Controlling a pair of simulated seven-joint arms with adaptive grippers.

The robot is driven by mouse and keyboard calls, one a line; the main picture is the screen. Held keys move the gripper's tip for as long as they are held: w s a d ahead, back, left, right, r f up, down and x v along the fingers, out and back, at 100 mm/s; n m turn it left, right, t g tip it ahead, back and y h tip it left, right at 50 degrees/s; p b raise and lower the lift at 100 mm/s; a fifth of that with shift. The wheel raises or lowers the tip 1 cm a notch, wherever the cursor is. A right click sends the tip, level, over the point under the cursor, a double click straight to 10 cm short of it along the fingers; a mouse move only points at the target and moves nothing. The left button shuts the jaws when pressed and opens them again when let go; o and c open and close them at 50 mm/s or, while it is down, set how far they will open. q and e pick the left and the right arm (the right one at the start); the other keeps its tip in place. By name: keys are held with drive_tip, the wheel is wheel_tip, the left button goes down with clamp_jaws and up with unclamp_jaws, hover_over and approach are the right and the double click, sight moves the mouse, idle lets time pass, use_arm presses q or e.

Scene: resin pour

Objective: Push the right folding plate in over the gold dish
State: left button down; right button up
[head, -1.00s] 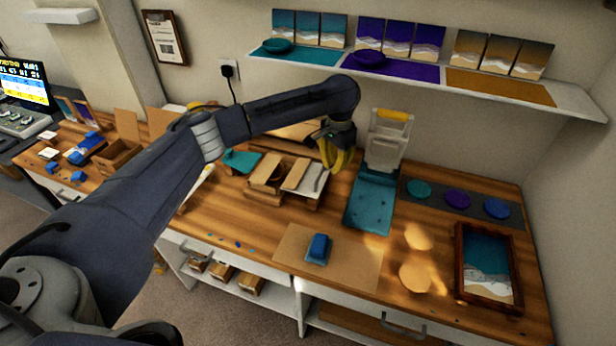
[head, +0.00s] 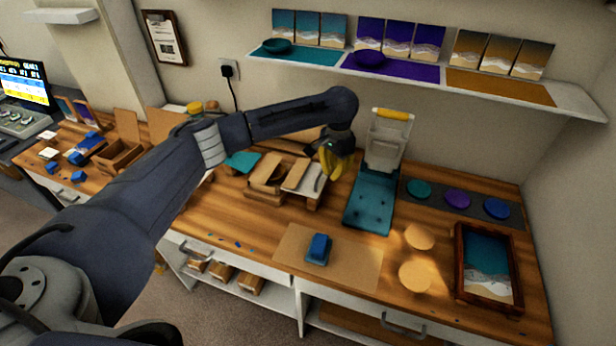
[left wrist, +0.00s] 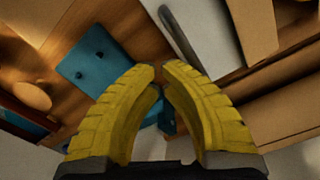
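A low wooden folding fixture stands in the middle of the bench in the head view. Its left brown plate (head: 264,170) is tilted, and its right plate (head: 303,178) is pale with a thin grey bar. The pale plate and bar also show at the top of the left wrist view (left wrist: 205,32). I cannot make out a gold dish inside the fixture. My left gripper (head: 331,172) points down just right of the right plate; I cannot tell whether they touch. Its yellow fingers (left wrist: 160,70) have their tips together, with nothing between them. My right gripper is out of view.
A teal board (head: 370,205) with an upright white yellow-handled frame (head: 386,140) stands close right of the left gripper. A blue block (head: 319,248) lies on a brown mat (head: 352,270) in front. Round tan discs (head: 419,237) and a framed picture (head: 487,265) are farther right.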

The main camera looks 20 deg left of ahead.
use_arm(q)
drive_tip(key=shift+f, duration=0.55)
drive_tip(key=shift+s+a, duration=0.2)
drive_tip(key=shift+a, duration=3.6)
drive_tip(key=shift+d, duration=0.1)
drive_tip(key=d, duration=0.9)
drive_tip(key=shift+w, duration=0.25)
wheel_tip(320, 180, up, 10)
drive_tip(key=shift+a, duration=0.1)
